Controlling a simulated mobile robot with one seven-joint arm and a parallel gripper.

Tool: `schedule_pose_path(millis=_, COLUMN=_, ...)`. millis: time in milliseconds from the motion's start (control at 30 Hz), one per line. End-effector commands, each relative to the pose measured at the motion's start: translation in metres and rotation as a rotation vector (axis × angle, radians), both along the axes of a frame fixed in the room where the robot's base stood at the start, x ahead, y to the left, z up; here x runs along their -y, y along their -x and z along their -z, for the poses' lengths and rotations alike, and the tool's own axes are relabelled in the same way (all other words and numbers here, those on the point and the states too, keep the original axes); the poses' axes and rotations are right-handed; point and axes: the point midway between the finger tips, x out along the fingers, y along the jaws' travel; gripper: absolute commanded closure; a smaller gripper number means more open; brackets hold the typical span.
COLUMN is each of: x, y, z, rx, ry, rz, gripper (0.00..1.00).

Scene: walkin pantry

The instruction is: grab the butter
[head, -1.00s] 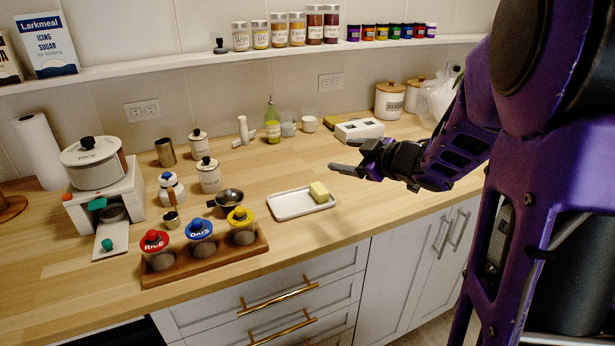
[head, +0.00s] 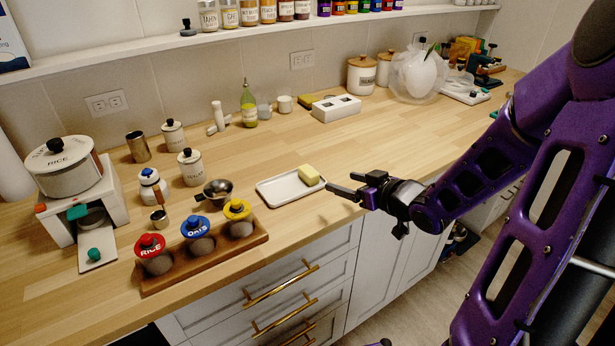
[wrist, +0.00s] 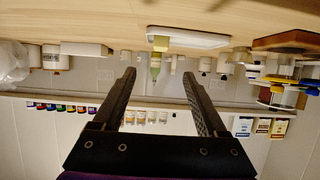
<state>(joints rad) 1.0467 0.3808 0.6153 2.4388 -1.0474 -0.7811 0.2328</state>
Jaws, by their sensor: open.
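The butter (head: 309,174) is a pale yellow block at the right end of a white rectangular tray (head: 272,196) on the wooden counter. My gripper (head: 341,184) is open and empty, just right of the butter and apart from it, with its fingers pointing left in the head view. The wrist view is upside down. There the butter (wrist: 161,43) and the tray (wrist: 205,38) show at the top, beyond the two spread fingers (wrist: 159,74). Nothing hides the butter in the head view.
A wooden rack (head: 205,258) with several lidded jars and a metal cup (head: 216,190) stand left of the tray. A green bottle (head: 249,106) and a white box (head: 336,108) stand behind. Counter behind the tray is clear. Drawers are below the front edge.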

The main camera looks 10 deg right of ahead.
Motion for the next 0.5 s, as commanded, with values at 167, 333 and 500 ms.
schedule_pose_path(millis=167, x=-0.017, y=-0.035, z=0.02, rx=0.0, ry=-0.003, rz=-0.004, gripper=0.25)
schedule_pose_path(millis=333, x=-0.029, y=-0.063, z=0.031, rx=0.001, ry=-0.001, rz=-0.004, gripper=0.25)
schedule_pose_path(millis=500, x=-0.034, y=-0.077, z=0.036, rx=0.0, ry=0.0, rz=-0.001, gripper=0.25)
